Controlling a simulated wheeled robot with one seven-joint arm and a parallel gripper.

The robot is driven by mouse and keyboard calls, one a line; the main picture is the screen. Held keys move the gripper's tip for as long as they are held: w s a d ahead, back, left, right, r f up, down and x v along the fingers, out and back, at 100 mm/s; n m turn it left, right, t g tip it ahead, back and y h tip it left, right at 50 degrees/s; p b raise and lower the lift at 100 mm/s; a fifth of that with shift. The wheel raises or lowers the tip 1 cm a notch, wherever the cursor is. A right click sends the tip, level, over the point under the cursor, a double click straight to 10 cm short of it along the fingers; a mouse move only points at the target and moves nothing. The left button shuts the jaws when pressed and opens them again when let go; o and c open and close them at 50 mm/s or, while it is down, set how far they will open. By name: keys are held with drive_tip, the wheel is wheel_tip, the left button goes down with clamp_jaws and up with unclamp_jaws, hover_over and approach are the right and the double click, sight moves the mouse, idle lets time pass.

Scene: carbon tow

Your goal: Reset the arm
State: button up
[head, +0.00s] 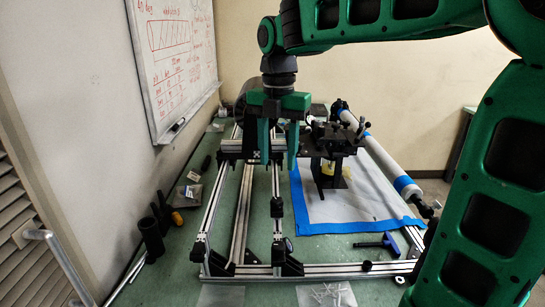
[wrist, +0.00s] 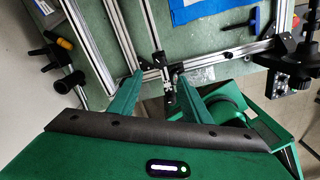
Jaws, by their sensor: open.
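My gripper (head: 278,150) hangs from my green arm above the aluminium frame (head: 238,222) in the head view, fingers pointing down. Its two green fingers are spread apart with nothing between them. In the wrist view the gripper (wrist: 165,92) also shows its fingers apart, with frame rails and a black bracket seen beyond them. I cannot tell the exact height of the fingertips over the frame.
A black fixture (head: 330,145) stands right of the gripper, near a white roll (head: 385,160) with blue bands. A blue-edged white sheet (head: 345,205) lies below. Black cylinders (head: 152,236) and tools sit at the left. A whiteboard (head: 175,55) hangs on the wall.

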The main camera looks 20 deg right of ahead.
drive_tip(key=s+d+f+m, duration=0.5)
drive_tip(key=s+m, duration=0.3)
drive_tip(key=m, duration=0.3)
drive_tip(key=s+d+f+m, duration=0.4)
drive_tip(key=s+m, duration=0.4)
drive_tip(key=m, duration=0.3)
drive_tip(key=s+d+f+m, duration=0.5)
drive_tip(key=s+m, duration=0.3)
drive_tip(key=m, duration=0.3)
drive_tip(key=shift+s+d+f, duration=0.15)
drive_tip(key=shift+d+f, duration=0.15)
drive_tip(key=shift+d, duration=0.45)
drive_tip(key=shift+w+f, duration=0.25)
drive_tip(key=shift+w, duration=0.35)
drive_tip(key=shift+o, duration=0.2)
